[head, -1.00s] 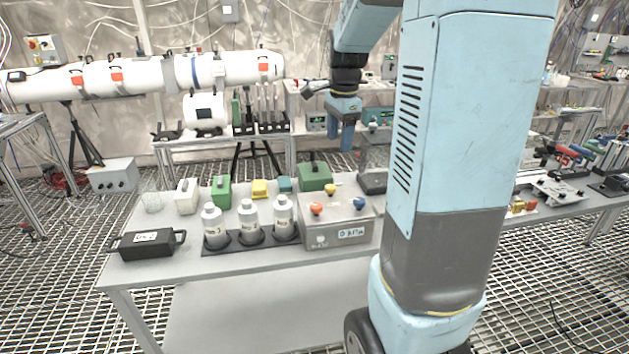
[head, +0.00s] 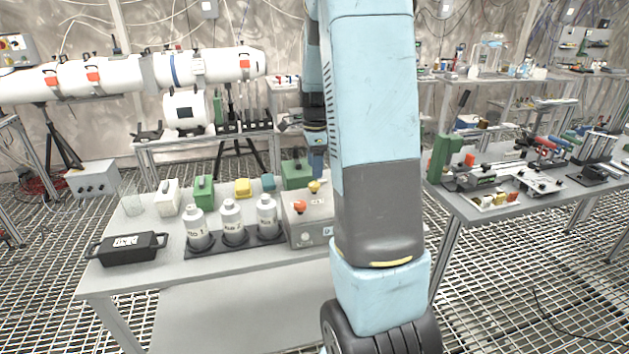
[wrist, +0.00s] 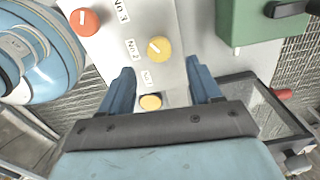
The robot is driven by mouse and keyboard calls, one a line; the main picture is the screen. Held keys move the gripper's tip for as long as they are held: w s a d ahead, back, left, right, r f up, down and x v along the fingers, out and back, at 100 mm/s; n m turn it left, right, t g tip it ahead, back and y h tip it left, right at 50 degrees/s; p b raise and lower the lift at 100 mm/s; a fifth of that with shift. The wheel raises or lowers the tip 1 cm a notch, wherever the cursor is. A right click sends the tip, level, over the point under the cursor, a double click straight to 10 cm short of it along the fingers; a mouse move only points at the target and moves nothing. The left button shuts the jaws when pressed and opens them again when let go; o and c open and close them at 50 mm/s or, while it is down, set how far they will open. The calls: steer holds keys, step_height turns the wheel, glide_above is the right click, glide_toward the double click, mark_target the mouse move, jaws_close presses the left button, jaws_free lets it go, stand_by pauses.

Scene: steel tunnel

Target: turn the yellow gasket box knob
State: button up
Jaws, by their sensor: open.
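The gasket box (head: 297,233) is a grey box at the right end of the near table's row of bottles, partly hidden by my arm. Its yellow knob (head: 314,187) stands on top, behind the red knob (head: 300,206). In the wrist view the yellow knob (wrist: 159,48) has a pale line and lies just beyond my open fingertips, by the "No 2" label. The red knob (wrist: 84,20) is at upper left. A small yellow round part (wrist: 150,102) shows between the fingers. My gripper (wrist: 160,67) is open and empty above the box; in the head view only a finger (head: 317,165) shows.
A green box (head: 297,173) stands close behind the gasket box. White bottles (head: 232,222) stand to the left, and a black case (head: 128,248) lies at the near left corner. A second table (head: 500,212) is at right.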

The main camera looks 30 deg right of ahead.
mark_target(315, 183)
steer(key=shift+f, duration=2.85)
steer(key=shift+c, duration=0.4)
steer(key=c, duration=1)
steer(key=shift+o, duration=0.2)
